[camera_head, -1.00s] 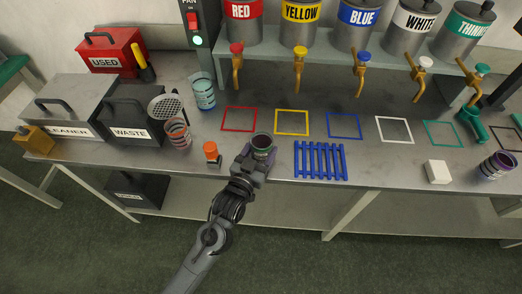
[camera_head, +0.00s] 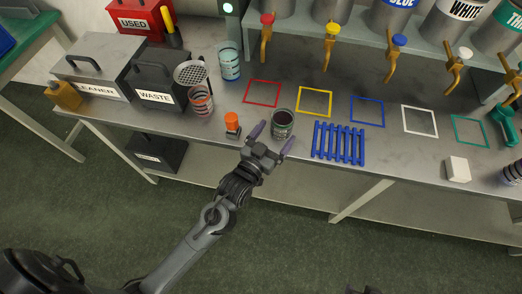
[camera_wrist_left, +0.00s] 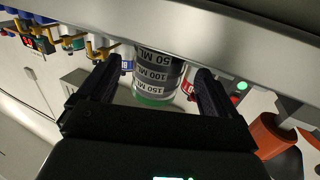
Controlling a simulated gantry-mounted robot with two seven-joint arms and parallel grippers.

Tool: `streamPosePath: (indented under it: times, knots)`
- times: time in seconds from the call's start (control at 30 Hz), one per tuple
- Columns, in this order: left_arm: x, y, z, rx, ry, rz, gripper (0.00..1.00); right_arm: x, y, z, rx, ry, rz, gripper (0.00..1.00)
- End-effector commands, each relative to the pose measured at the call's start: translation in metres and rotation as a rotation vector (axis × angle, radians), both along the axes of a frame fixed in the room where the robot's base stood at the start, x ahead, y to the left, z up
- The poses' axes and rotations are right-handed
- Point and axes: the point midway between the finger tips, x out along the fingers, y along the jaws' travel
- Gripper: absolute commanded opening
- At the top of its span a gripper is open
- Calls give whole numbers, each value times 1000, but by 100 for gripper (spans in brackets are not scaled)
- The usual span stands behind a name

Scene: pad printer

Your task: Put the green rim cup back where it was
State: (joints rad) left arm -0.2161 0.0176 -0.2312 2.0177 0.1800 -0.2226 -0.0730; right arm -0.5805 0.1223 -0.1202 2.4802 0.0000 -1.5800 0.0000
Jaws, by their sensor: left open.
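The green rim cup (camera_head: 282,126) stands upright near the bench's front edge, between the orange-topped bottle and the blue rack. It holds something dark, and its surface has volume markings. In the left wrist view the cup (camera_wrist_left: 156,72) appears upside down, its green rim low in the picture, between the fingers. My left gripper (camera_head: 272,138) is open on the front side of the cup, its fingers spread, with gaps between them and the cup in the left wrist view (camera_wrist_left: 160,78).
The blue slatted rack (camera_head: 339,144) lies right of the cup, the orange-topped bottle (camera_head: 232,124) left. A red-rimmed cup (camera_head: 200,101) and a light blue cup (camera_head: 229,62) stand further left. Behind are the red square (camera_head: 262,93) and yellow square (camera_head: 314,101), both empty.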

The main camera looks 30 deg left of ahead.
Motion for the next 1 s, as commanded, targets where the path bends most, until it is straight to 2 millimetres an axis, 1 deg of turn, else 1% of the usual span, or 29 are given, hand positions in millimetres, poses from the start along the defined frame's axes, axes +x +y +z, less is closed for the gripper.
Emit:
streamPosePath:
  times: [0.03,0.1,0.3,0.5,0.67,0.77,0.87,0.97,1.0]
  knots:
    - [-11,0,0,0,4,-1,92,0,0,5,-2,0,1,43]
    - [-24,1,1,1,4,-1,92,0,-1,8,-4,0,2,43]
    - [-56,3,1,0,4,-1,92,0,-1,14,-4,0,2,43]
    - [-76,4,0,1,2,0,92,0,0,17,-1,0,1,43]
    - [-82,5,-2,2,18,-3,92,0,0,17,2,0,-2,43]
    - [-84,5,-9,4,78,-13,92,0,1,17,4,1,-3,43]
    - [-90,6,-22,11,184,-29,92,0,1,17,5,0,-4,43]
    - [-101,9,-39,23,330,-49,92,0,1,17,7,0,-4,43]
    - [-108,10,-46,29,398,-56,92,0,1,17,7,0,-4,43]
